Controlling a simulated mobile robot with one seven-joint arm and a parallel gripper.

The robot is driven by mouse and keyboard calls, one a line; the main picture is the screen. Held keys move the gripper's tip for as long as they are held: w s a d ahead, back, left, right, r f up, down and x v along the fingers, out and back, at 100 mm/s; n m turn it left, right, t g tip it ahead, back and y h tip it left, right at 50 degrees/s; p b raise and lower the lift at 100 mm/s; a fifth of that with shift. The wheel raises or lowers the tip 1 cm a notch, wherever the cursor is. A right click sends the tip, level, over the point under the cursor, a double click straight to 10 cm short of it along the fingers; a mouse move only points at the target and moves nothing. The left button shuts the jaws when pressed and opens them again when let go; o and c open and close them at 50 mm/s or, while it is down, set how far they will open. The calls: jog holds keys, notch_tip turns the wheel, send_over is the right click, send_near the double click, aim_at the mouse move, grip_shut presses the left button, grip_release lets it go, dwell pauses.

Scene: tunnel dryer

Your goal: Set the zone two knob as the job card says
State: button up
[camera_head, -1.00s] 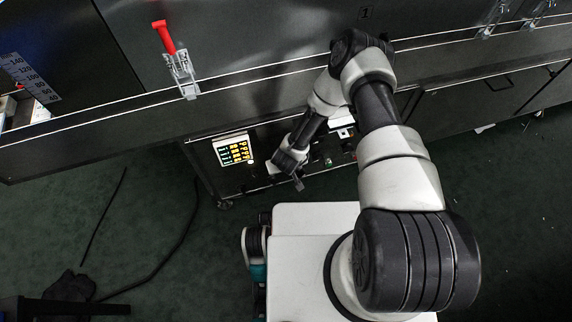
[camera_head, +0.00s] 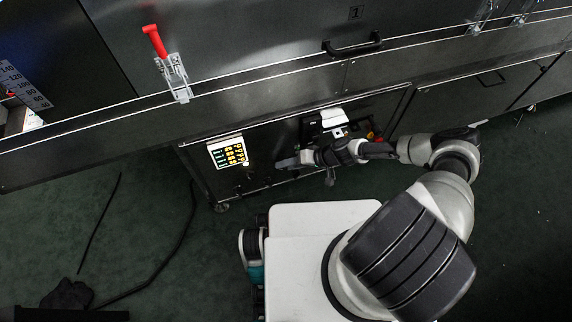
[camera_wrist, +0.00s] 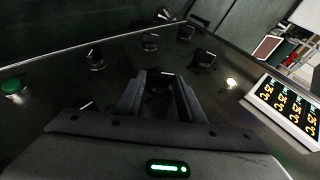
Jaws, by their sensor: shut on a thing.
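In the wrist view, my gripper (camera_wrist: 160,92) is shut on a dark knob (camera_wrist: 160,82) of the control panel. The fingers hide most of this knob, and I cannot read which zone it belongs to. Other dark knobs stand around it, one at the left (camera_wrist: 97,59), one farther back (camera_wrist: 150,42) and one at the right (camera_wrist: 205,58). In the head view, my gripper (camera_head: 287,163) reaches the panel from the right, right of the lit display (camera_head: 228,152). I cannot make out a job card for certain.
The display also shows in the wrist view (camera_wrist: 285,108), with yellow digits. A green button (camera_wrist: 15,87) sits at the panel's left there. In the head view, a red-handled clamp (camera_head: 170,65) and a black door handle (camera_head: 352,47) are above. A cable (camera_head: 175,245) lies on the floor.

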jog(key=shift+w+d+f+m+y, duration=0.1)
jog(key=shift+d+f+m+y, duration=0.1)
jog(key=shift+y, duration=0.55)
jog(key=shift+d+f+m+y, duration=0.1)
jog(key=shift+f+m+y, duration=0.1)
jog(key=shift+y, duration=0.55)
jog(key=o, duration=1)
jog(key=shift+o, duration=0.2)
jog(key=p+v, duration=0.2)
jog(key=v, duration=1.5)
jog(key=shift+w+d+f, duration=0.15)
jog(key=shift+w+d, duration=0.05)
jog(key=shift+d, duration=0.1)
jog(key=shift+c, duration=0.2)
